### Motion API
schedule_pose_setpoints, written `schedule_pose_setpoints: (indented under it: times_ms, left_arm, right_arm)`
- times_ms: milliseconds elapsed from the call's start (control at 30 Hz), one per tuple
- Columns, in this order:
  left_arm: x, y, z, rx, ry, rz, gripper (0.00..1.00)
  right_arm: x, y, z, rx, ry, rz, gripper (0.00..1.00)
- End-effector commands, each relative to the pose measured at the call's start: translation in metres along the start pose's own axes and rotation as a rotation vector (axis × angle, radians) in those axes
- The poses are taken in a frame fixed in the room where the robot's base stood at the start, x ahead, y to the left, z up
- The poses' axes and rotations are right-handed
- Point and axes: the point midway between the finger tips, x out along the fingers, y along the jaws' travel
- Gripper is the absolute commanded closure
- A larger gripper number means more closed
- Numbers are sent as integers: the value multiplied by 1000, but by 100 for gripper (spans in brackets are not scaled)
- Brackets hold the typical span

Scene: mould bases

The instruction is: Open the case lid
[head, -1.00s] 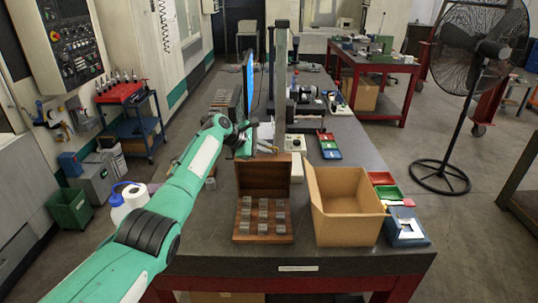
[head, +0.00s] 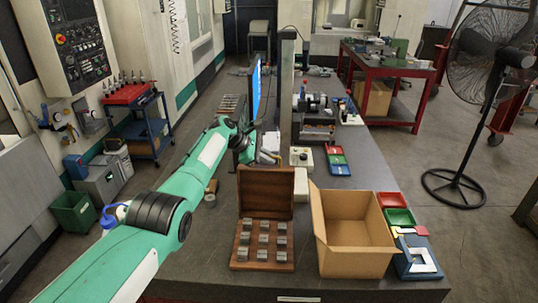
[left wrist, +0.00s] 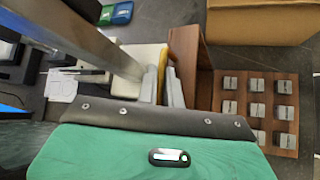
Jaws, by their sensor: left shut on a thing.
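The wooden case's base (head: 237,254) sits at the near side of the dark table, with several grey metal blocks in rows on it. Its brown lid (head: 266,192) stands upright at the back of the base, so the case is open. The lid (left wrist: 205,60) and base (left wrist: 228,122) also show in the left wrist view. My left gripper (head: 264,157) is just behind and left of the lid's top. In the left wrist view its fingers (left wrist: 163,82) are close together beside the lid, with a thin yellow thing (left wrist: 162,68) between them. My right gripper is out of view.
An open cardboard box (head: 345,262) stands right of the case. Red and green trays (head: 399,216) and a blue holder (head: 417,258) are beyond it. A monitor (head: 256,92) and a grey column (head: 286,90) stand behind.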

Motion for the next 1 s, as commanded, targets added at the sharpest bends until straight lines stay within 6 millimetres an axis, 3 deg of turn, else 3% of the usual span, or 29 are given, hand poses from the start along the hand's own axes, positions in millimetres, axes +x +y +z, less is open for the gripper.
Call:
schedule_pose_setpoints:
  times_ms: [367,400,433,767,1000]
  left_arm:
    - [2,-4,-3,-5,2,-10,100]
    - [2,-4,-3,-5,2,-10,88]
    - [2,-4,-3,-5,2,-10,83]
    - [1,-3,-3,-5,2,-8,83]
    - [-14,-1,-2,-3,1,-5,83]
  right_arm:
    - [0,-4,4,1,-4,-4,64]
    - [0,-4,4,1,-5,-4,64]
    - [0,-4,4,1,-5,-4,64]
    - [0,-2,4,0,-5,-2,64]
    - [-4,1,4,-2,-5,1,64]
